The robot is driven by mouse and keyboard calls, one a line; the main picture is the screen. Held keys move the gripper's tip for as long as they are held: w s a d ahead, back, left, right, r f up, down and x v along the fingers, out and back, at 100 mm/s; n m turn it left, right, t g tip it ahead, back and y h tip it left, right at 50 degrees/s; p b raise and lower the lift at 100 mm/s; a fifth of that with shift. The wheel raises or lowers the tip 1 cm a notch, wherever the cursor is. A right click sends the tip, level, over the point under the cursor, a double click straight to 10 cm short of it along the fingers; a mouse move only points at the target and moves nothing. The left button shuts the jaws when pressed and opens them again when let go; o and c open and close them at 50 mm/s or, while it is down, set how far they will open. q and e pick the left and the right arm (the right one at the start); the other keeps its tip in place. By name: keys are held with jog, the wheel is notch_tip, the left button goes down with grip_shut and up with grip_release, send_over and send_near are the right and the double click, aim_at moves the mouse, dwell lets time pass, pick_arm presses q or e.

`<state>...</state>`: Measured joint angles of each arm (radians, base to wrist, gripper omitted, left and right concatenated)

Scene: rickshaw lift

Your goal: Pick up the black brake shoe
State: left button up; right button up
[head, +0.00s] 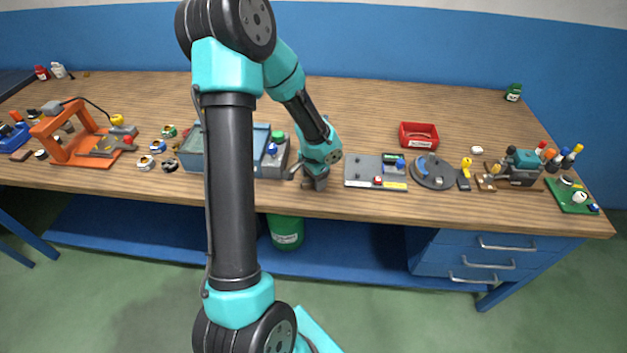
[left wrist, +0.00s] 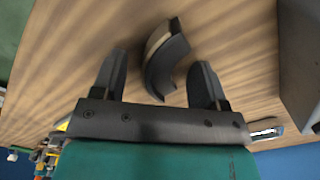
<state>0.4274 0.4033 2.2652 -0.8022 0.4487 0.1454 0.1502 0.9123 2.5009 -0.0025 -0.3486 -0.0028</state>
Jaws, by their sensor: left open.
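The black brake shoe (left wrist: 168,62) is a curved dark piece with a tan strip along part of its outer edge. In the left wrist view it lies on the wooden bench top, between and slightly beyond the fingertips. My left gripper (left wrist: 158,66) is open, one finger on each side of the shoe, with visible gaps on both sides. In the head view my left gripper (head: 314,183) points down near the front edge of the bench. I cannot make out the shoe there; the gripper seems to hide it. My right gripper is not in view.
A grey plate with small parts (head: 362,172) lies just right of the gripper. A blue-grey bin (head: 262,138) and a grey box (head: 275,160) stand to its left. A red tray (head: 419,128) is further back. Bare bench lies behind the gripper.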

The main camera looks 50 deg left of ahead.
pick_arm(q)
jog(key=shift+c, duration=0.4)
jog(key=c, duration=1.1)
